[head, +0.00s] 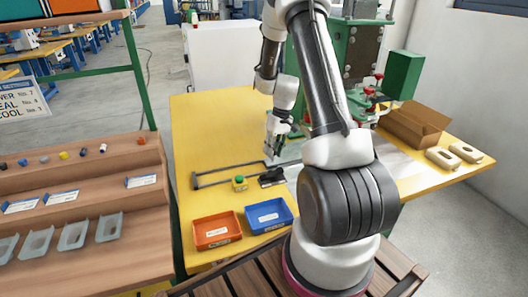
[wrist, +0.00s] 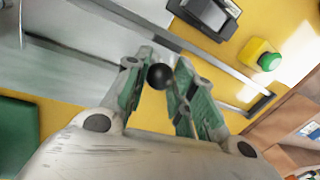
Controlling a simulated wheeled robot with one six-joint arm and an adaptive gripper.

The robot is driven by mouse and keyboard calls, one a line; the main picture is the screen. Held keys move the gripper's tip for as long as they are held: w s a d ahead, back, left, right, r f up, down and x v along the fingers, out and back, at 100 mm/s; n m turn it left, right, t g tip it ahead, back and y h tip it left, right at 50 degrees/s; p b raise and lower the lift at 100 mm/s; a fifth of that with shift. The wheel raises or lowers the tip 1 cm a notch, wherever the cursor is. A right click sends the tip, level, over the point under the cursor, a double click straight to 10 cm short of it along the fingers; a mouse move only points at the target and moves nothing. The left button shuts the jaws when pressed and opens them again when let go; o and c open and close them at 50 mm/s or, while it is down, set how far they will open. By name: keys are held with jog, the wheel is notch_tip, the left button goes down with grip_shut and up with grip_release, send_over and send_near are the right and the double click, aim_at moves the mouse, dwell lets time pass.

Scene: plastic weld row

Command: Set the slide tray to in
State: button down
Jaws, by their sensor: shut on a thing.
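The slide tray (wrist: 75,70) is a flat grey metal plate between two dark rails (wrist: 215,68), seen at the left of the wrist view. In the head view the rails (head: 228,173) run across the yellow table from an end bar at the left towards the green press (head: 362,50); their left stretch is bare. My arm hides much of the tray there. A black ball knob (wrist: 160,76) sits between my fingertips. My gripper (wrist: 168,82), also at the rails in the head view (head: 277,146), is shut on this knob.
A yellow box with a green button (head: 240,183) and a black device (head: 272,177) stand just in front of the rails. An orange bin (head: 217,246) and a blue bin (head: 269,229) lie at the table's front. A cardboard box (head: 414,125) is at the right.

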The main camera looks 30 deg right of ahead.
jog(key=c, duration=1.2)
grip_release()
jog(key=shift+o, duration=0.2)
notch_tip(320, 180, up, 12)
jog(key=d, duration=0.2)
jog(key=shift+d, duration=0.2)
jog(key=shift+f, duration=0.1)
